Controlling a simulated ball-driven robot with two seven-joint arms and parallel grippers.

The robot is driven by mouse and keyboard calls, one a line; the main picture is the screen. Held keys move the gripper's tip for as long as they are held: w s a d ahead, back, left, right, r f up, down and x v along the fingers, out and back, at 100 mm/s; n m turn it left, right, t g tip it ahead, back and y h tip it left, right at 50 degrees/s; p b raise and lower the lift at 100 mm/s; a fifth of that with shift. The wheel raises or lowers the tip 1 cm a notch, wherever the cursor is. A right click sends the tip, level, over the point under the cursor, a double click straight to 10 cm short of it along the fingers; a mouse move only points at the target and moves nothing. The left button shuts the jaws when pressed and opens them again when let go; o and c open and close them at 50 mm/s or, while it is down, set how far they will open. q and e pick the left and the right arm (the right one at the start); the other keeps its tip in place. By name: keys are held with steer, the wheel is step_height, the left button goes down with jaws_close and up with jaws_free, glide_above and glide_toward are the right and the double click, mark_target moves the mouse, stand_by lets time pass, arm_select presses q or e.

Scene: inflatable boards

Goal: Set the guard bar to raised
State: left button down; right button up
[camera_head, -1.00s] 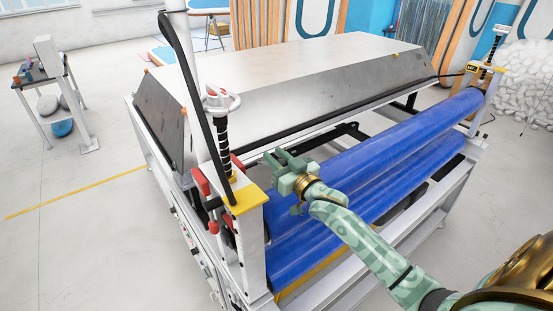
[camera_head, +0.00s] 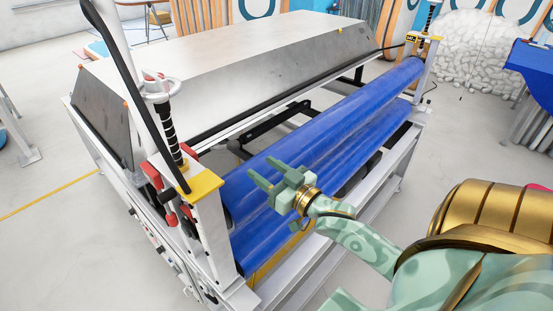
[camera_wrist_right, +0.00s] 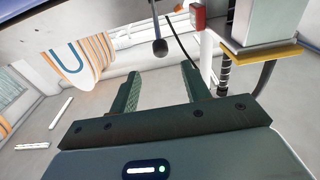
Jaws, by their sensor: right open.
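The machine has a pair of long blue rollers (camera_head: 330,125) at its front. A dark bar (camera_head: 275,127) runs lengthwise between the rollers and the sloped metal cover (camera_head: 255,85); I cannot tell for sure whether it is the guard bar. My right gripper (camera_head: 263,172) is open and empty. In the head view it appears over the rollers, to the right of the near post. In the right wrist view, its jaws (camera_wrist_right: 160,78) are apart with nothing between them. A dark rod with a rounded end (camera_wrist_right: 159,46) shows beyond them. My left gripper is out of view.
The near post has a yellow top plate (camera_head: 203,186), red-handled parts (camera_head: 152,175) and a black threaded screw (camera_head: 169,125) with a pale handwheel. A similar post (camera_head: 424,45) stands at the far end. A blue table (camera_head: 530,75) is at right. Open floor lies in front.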

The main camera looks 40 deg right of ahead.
steer(key=shift+s+d+f, duration=0.1)
steer(key=shift+s+f, duration=0.05)
steer(key=shift+s, duration=1.5)
steer(key=s+d+f+g+h+b, duration=0.1)
steer(key=s+d+f+g, duration=0.15)
steer(key=f, duration=0.95)
steer(key=s+d+f+n+g+h+b, duration=0.15)
steer(key=s+f+g, duration=0.25)
steer(key=f, duration=0.9)
steer(key=s+d+f+g+h+b, duration=0.1)
steer(key=s+f+g+b, duration=0.2)
steer(key=f, duration=0.9)
steer(key=s+a+f+g+b, duration=0.3)
steer(key=s+a+f, duration=0.1)
steer(key=s+f, duration=0.5)
steer(key=s+a+f+n+g+y+b, duration=0.1)
steer(key=s+a+f+g+b, duration=0.1)
steer(key=s+a+f, duration=0.3)
steer(key=s+a+f+g+y+b, duration=0.1)
steer(key=s+a+f+g+b, duration=0.2)
steer(key=s+f, duration=1)
steer(key=shift+a+f+g+b, duration=0.35)
steer(key=shift+a+f+b, duration=0.75)
steer(key=shift+f, duration=1.1)
